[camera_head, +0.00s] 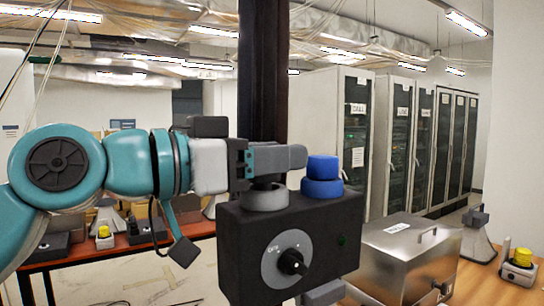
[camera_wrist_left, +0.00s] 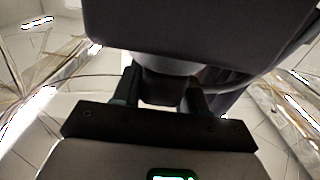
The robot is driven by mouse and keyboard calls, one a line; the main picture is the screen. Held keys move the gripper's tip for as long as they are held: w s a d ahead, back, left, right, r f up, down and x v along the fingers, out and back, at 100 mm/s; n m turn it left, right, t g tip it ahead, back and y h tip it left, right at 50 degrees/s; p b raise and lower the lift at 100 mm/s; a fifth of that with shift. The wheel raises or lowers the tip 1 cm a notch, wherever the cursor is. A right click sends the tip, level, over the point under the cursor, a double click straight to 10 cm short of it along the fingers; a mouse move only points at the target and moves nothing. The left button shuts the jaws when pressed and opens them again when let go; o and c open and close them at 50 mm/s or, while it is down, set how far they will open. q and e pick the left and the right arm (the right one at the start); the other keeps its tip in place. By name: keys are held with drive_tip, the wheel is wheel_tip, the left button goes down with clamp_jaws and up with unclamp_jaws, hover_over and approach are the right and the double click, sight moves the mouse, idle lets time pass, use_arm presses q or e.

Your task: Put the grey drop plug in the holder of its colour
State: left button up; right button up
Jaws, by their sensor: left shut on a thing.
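A black box (camera_head: 240,250) with a dial stands in the middle of the head view. On its top are a light grey ring-shaped holder (camera_head: 266,200) at left and a blue holder (camera_head: 322,188) with a blue plug (camera_head: 322,166) at right. My left gripper (camera_head: 270,172) is just above the grey holder, shut on the grey drop plug. Most of the plug is hidden; a dark part (camera_wrist_left: 160,94) shows between the fingers in the left wrist view. I cannot tell whether it touches or sits in the holder. My right gripper is not in view.
The dial (camera_head: 287,258) faces me on the box front. A metal case (camera_head: 395,252) stands on the wooden table at right, with a yellow-topped device (camera_head: 519,268) beyond it. A red-brown table (camera_head: 120,249) with devices is behind at left. Cabinets (camera_head: 405,140) line the back.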

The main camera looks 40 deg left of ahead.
use_arm(q)
drive_tip(key=shift+w+d+f, duration=0.15)
drive_tip(key=shift+f, duration=0.2)
drive_tip(key=o, duration=0.9)
drive_tip(key=shift+d+r, duration=0.1)
drive_tip(key=shift+a, duration=0.2)
drive_tip(key=shift+r, duration=0.35)
drive_tip(key=shift+s+f, duration=0.15)
drive_tip(key=shift+s, duration=0.3)
drive_tip(key=b+v, duration=0.1)
drive_tip(key=v, duration=1)
drive_tip(key=shift+s+a+b, duration=0.15)
drive_tip(key=shift+b, duration=0.15)
